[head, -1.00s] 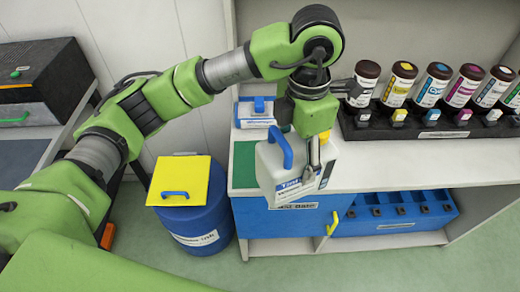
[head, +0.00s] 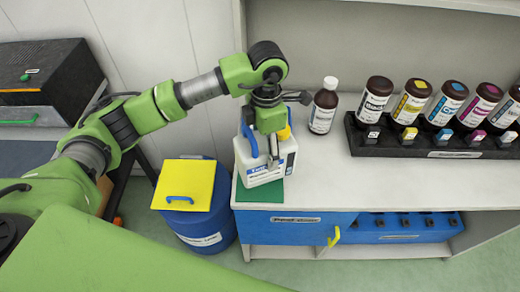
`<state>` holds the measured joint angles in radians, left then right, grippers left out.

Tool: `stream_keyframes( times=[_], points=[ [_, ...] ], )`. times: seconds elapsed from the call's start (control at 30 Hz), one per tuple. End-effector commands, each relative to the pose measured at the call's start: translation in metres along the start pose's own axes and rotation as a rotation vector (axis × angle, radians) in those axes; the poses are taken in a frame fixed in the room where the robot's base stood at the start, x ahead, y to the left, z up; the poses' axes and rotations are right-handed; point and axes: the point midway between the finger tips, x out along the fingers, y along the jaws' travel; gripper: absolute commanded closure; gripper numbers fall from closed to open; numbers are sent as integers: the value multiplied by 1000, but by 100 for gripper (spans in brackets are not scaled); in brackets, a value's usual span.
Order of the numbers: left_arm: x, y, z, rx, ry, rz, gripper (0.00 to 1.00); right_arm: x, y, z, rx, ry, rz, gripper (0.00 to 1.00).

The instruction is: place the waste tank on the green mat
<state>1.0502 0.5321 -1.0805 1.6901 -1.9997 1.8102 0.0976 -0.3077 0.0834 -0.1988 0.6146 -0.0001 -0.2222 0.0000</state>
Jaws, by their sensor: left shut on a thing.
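The waste tank (head: 250,166), a white jug with a blue handle and a printed label, is upright at the left end of the counter. My left gripper (head: 273,157) points down and is shut on it. The green mat (head: 262,194) shows in front of and beside the tank's bottom, along the counter's front edge. The tank appears over or on the mat; I cannot tell whether its base touches. The tank hides the rest of the mat. My right gripper is not in view.
A brown bottle with a white cap (head: 323,107) stands right of the tank. A black rack (head: 450,149) with several brown bottles is further right. A blue drum (head: 204,228) with a yellow lid (head: 184,184) stands left of the counter. The counter front (head: 330,188) is clear.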

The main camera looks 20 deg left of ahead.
Motion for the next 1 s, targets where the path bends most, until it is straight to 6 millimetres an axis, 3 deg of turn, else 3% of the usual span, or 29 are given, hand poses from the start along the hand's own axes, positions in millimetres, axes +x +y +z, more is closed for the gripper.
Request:
stream_keyframes(
  times=[0.2,0.53,0.9,0.93,1.0],
  points=[
    [13,11,-4,1,-2,0,73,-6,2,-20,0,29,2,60],
    [48,18,-7,1,-1,0,73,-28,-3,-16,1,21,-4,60],
    [55,18,-6,1,-3,2,73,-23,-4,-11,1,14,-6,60],
    [56,17,-7,1,-1,1,32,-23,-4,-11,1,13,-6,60],
    [55,17,-7,1,-1,1,18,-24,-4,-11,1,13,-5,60]
  ],
)
